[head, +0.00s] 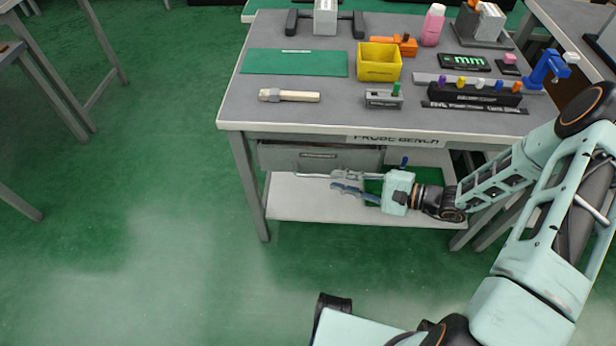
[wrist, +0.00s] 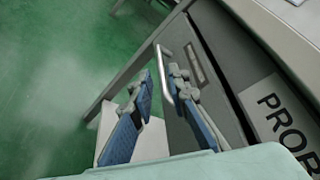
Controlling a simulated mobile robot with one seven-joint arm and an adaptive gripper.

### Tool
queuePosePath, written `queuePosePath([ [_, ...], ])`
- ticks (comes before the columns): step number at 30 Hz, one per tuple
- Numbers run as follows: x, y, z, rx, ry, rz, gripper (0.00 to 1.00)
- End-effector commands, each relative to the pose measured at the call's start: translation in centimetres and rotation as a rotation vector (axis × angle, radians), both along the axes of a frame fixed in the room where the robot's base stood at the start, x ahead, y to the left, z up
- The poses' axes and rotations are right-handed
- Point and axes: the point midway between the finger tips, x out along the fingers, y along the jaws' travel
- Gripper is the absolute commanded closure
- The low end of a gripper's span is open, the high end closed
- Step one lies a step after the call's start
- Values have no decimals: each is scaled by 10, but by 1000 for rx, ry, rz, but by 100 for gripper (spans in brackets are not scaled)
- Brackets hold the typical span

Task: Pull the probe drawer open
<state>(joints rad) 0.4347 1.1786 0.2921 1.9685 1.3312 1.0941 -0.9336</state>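The probe drawer (head: 283,157) is a grey box front with a small label, under the left part of the bench top; it looks shut. In the wrist view the drawer front (wrist: 212,92) shows its label and a pale bar handle (wrist: 163,62). My gripper (head: 334,181) is in front of the drawer, level with its lower edge. In the wrist view my gripper (wrist: 159,72) is open, one blue-padded finger on each side of the handle's line. The handle is close to the right finger; I cannot tell whether they touch. Part of the handle is hidden behind that finger.
The bench top (head: 330,118) above carries a yellow bin (head: 379,62), a green mat (head: 295,63), a wooden-handled tool (head: 289,96) and a small lever block (head: 384,98). A lower shelf (head: 300,205) lies beneath the gripper. A bench leg (head: 250,190) stands left. Green floor in front is clear.

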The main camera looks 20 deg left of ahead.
Motion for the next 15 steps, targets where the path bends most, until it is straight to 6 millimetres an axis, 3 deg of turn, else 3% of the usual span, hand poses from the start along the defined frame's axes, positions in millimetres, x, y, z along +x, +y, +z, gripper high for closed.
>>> queuePosePath([
  [9,4,60,-15,0,1,6,84],
  [15,8,84,-19,-1,0,4,84],
])
